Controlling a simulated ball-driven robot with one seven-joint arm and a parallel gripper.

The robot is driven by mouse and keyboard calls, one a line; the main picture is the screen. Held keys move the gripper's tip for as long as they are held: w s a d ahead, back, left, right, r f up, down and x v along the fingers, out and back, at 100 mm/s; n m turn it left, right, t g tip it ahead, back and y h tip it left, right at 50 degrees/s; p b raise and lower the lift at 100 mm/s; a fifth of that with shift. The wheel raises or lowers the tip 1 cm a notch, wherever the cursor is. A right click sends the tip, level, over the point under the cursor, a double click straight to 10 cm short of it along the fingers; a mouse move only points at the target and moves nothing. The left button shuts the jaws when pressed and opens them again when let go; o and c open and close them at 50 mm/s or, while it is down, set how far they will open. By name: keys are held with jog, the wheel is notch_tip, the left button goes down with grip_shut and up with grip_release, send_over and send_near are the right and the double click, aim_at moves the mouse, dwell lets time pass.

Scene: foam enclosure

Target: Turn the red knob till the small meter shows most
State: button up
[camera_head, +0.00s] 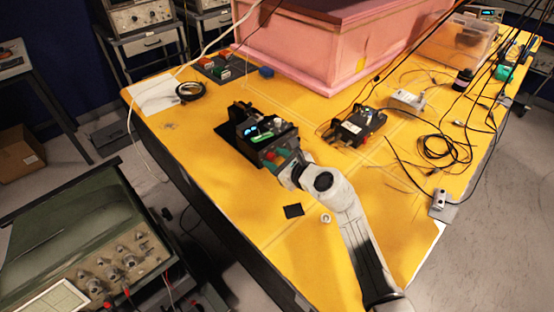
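My gripper (279,157) reaches from the lower right to the near side of a black device (230,138) on the yellow table. A small red spot (270,155) shows beside the gripper's end; it may be the red knob, but it is too small to be sure. I cannot tell whether the gripper touches it. A small lit bluish display (250,129) shows on the device, possibly the meter; its reading cannot be made out. A pale green part lies beside it. The fingers are too small and partly hidden to show whether they are open or shut.
The yellow table (300,240) is mostly clear around the device. A big pink foam box (300,55) stands behind. Another black device (356,127) and loose cables (440,147) lie to the right. A black square (293,210) and a white ring (325,218) lie near my arm.

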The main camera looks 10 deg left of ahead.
grip_shut()
dwell(0.4)
jog(key=shift+w+d+m+g+y, duration=0.15)
jog(key=shift+m+g+y, duration=0.25)
jog(key=shift+m+g, duration=0.55)
jog(key=shift+w+f+m+g+y+b, duration=0.15)
jog(key=shift+m+g+y+b, duration=0.35)
jog(key=shift+m, duration=0.65)
jog(key=shift+d+m+g+y+b, duration=0.1)
jog(key=shift+m+g+y+b, duration=0.15)
jog(key=shift+m+y+b, duration=0.4)
jog(key=shift+m+h, duration=0.25)
